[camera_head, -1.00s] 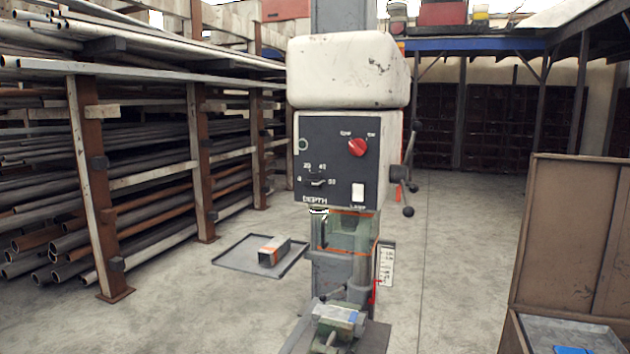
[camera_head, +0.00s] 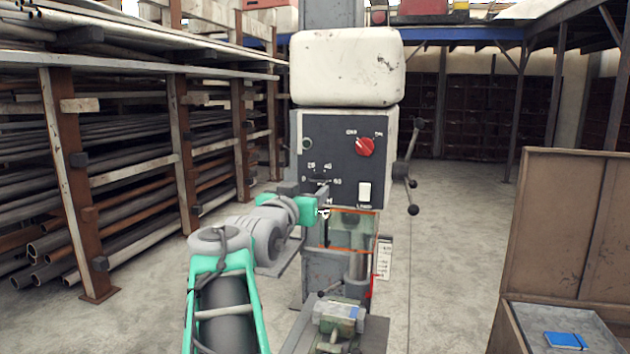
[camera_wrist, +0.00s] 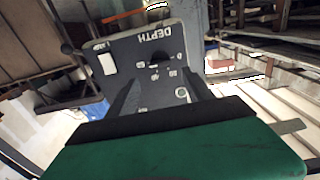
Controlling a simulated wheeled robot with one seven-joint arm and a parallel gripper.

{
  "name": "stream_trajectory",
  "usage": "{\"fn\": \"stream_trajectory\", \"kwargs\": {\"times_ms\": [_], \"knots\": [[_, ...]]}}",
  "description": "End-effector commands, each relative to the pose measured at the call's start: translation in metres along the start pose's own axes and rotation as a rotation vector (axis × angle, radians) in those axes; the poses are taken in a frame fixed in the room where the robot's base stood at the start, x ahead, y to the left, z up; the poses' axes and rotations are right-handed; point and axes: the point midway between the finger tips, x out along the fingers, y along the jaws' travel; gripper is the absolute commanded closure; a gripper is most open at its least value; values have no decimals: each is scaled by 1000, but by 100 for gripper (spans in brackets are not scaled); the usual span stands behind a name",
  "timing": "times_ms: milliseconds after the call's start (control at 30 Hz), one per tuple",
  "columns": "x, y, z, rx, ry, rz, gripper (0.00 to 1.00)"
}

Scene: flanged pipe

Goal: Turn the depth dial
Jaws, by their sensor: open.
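The depth dial (camera_head: 319,183) is a small dark knob low on the dark front panel (camera_head: 336,135) of the white drill press. Numbers stand around its upper side. In the wrist view the panel appears upside down, with the dial (camera_wrist: 158,61) under the DEPTH lettering. My gripper (camera_head: 316,195) is in front of the panel's lower left and partly overlaps the dial area. In the wrist view my gripper (camera_wrist: 163,72) has its two dark fingers apart, with the dial between them in the picture. I cannot tell whether they touch it.
A red selector knob (camera_head: 365,147) and a white lamp switch (camera_head: 364,192) share the panel. A lever handle (camera_head: 411,165) sticks out at the right. A vise (camera_head: 338,318) stands below. Pipe racks (camera_head: 110,150) fill the left; a brown cabinet (camera_head: 570,230) stands right.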

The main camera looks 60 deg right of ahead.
Motion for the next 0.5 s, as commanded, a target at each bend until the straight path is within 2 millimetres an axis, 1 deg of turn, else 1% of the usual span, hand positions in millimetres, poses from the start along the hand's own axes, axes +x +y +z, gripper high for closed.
{"fn": "stream_trajectory", "kwargs": {"times_ms": [67,167,300,400,500], "knots": [[9,2,-3,-2,3,6,40],[27,1,-2,-3,-2,4,40],[54,0,-2,-2,-2,1,40],[68,-1,-2,-1,-1,-1,40],[74,-1,-1,0,1,-2,40]]}}
